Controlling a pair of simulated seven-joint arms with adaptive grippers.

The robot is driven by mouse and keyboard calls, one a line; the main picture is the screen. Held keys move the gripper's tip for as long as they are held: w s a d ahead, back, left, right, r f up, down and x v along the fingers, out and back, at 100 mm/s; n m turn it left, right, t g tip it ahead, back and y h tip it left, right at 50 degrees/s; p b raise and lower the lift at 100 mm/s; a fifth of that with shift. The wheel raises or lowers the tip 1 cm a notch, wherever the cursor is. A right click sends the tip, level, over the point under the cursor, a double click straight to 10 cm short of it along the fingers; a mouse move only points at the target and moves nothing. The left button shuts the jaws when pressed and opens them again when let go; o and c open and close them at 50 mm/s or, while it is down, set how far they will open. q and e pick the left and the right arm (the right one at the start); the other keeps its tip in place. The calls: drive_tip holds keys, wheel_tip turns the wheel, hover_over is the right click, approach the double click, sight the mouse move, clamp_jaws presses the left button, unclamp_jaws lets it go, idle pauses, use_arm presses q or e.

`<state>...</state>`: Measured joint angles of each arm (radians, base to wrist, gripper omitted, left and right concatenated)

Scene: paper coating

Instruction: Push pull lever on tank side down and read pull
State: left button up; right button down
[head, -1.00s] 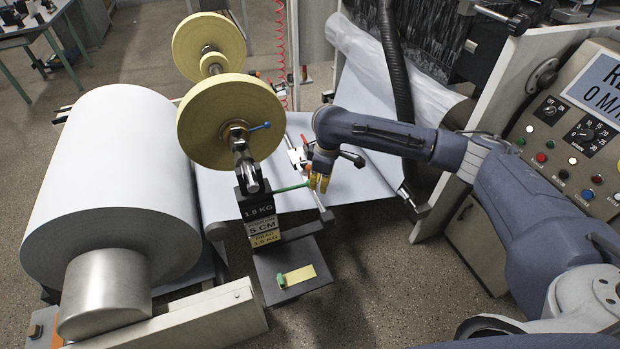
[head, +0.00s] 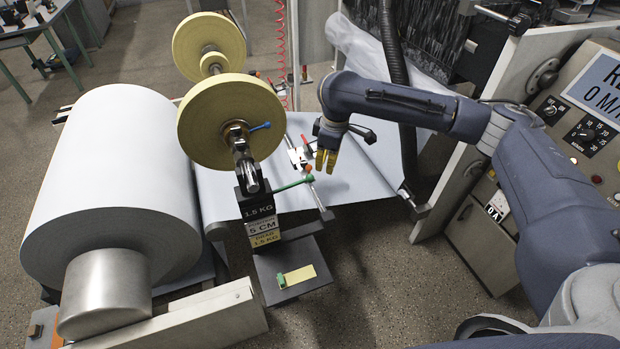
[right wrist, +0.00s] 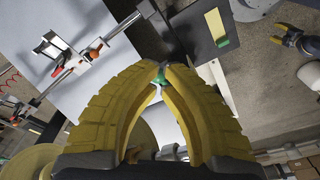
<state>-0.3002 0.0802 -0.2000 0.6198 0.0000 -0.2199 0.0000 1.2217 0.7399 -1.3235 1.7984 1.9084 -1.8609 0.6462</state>
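The green-handled lever (head: 296,183) sticks out to the right from the post above the weight sign (head: 258,222), which reads "1.5 KG", "5 CM" and a lower "1.5 KG" line. My right gripper (head: 327,168) is just right of and above the lever's end, apart from it in the head view. In the right wrist view its yellow fingers (right wrist: 162,68) meet at the tips, and the green lever end (right wrist: 158,78) shows behind them. A gripper with yellow tips, likely my left one (right wrist: 284,36), is small at the upper right of that view; its opening is unclear.
A large white paper roll (head: 115,180) stands at the left. Yellowish discs (head: 232,122) sit above the post, with a blue-handled lever (head: 260,127). A small tray (head: 315,277) holds a green-ended yellow strip. The control panel (head: 560,130) is at the right.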

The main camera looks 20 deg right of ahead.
drive_tip(key=shift+s+d+r, duration=0.15)
drive_tip(key=shift+r, duration=1.55)
